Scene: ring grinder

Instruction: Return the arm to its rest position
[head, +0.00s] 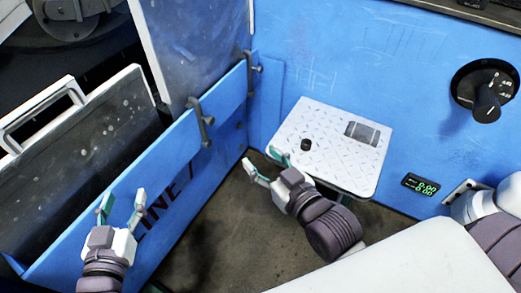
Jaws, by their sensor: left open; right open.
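My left gripper (122,207) is at the lower left, in front of the blue side panel. Its two fingers point up and stand apart with nothing between them. My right gripper (263,166) is near the middle, by the left edge of a white metal shelf (345,170). Its fingers point to the upper left and are apart and empty. One finger overlaps the shelf's edge in the picture; I cannot tell whether they touch. A small dark ring-like part (306,144) lies on the shelf.
A grey rectangular patch (362,133) shows on the shelf. A black rotary knob (487,100) and a green digital display (420,185) are on the blue wall. Dark clamps (200,122) stand on the blue side panel (170,165). Bare floor (215,235) lies between the grippers.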

